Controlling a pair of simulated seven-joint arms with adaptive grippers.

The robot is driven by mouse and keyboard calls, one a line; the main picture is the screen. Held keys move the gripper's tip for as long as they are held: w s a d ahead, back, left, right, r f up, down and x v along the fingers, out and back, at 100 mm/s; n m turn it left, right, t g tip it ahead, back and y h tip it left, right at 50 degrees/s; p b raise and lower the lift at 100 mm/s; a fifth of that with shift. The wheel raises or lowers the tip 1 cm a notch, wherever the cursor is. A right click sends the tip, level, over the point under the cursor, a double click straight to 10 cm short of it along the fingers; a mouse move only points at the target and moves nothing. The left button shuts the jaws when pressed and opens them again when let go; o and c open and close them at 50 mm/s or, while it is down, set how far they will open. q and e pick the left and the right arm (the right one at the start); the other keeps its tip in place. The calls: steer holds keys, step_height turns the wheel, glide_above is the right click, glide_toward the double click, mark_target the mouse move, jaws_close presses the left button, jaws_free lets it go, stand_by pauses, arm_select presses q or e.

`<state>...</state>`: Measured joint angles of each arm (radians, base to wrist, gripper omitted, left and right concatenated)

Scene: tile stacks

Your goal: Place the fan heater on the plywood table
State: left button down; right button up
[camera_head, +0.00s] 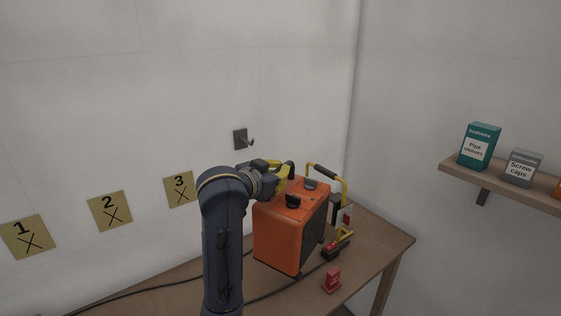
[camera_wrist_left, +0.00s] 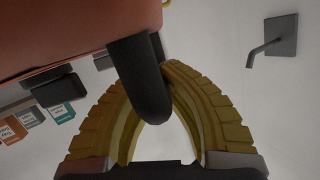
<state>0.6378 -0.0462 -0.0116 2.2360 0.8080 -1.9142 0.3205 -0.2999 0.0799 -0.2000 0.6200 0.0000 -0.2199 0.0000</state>
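The fan heater (camera_head: 277,238) is a boxy orange unit with black knobs on top. It appears upright over the plywood table (camera_head: 385,240); I cannot tell whether its base touches the table. My left gripper (camera_head: 281,172) is at the heater's upper left edge in the head view. In the left wrist view its yellow fingers (camera_wrist_left: 150,95) close around a black grip (camera_wrist_left: 139,80) beside the heater's orange body (camera_wrist_left: 70,30). The fingertips are partly hidden by that grip. My right gripper is out of view.
A wall hook (camera_head: 243,139) is above the arm. A small red box (camera_head: 332,280) and a red item with a yellow handle (camera_head: 336,246) are right of the heater. Dark cable (camera_head: 140,291) lies on the table. A shelf (camera_head: 500,182) with boxes is at right.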

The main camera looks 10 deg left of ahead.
arm_select(q)
step_height(320, 180, down, 14)
stand_by(0.9)
steer(key=c, duration=2.1)
jaws_free()
steer(key=shift+f, duration=0.25)
steer(key=o, duration=0.5)
steer(key=shift+r, duration=0.15)
steer(key=shift+r, duration=0.1)
